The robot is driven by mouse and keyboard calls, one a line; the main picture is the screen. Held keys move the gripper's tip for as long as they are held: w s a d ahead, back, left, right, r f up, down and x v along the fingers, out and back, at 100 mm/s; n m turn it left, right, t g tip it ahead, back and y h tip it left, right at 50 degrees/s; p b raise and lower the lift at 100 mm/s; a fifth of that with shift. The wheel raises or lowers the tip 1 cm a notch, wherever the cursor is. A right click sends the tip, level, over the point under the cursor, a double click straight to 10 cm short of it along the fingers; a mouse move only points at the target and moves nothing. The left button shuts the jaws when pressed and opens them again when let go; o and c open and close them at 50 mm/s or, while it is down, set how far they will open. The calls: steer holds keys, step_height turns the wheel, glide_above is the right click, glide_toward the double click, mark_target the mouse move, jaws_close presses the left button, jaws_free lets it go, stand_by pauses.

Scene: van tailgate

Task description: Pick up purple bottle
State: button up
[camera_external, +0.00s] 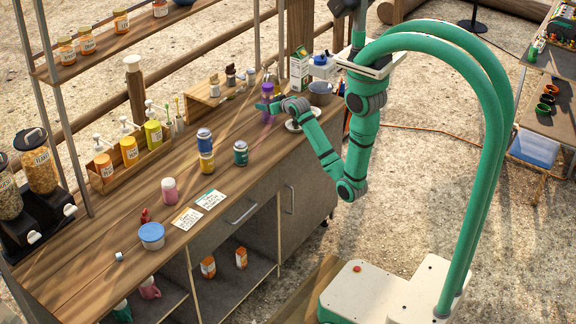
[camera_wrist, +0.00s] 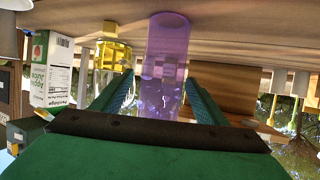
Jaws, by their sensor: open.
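The purple bottle (camera_external: 267,90) stands upright on the wooden counter in the external view, near the counter's far end. My gripper (camera_external: 268,106) is at counter level beside it, reaching in from the right. In the wrist view the bottle (camera_wrist: 163,75) is translucent purple and shows upside down, between the two green fingers of my gripper (camera_wrist: 158,95). The fingers are spread, with a gap visible on each side of the bottle. I cannot tell how far the bottle's lower part reaches behind the gripper body.
A yellow-framed item (camera_wrist: 113,55) and a white carton (camera_wrist: 52,70) stand left of the bottle in the wrist view. In the external view a grey bowl (camera_external: 320,93) is to the right and a wooden caddy (camera_external: 212,92) to the left.

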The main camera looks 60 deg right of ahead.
mark_target(264, 102)
steer(key=x, duration=0.4)
steer(key=shift+w+a+f, duration=0.1)
steer(key=shift+f, duration=0.05)
steer(key=c, duration=1.2)
steer(key=shift+o, duration=0.2)
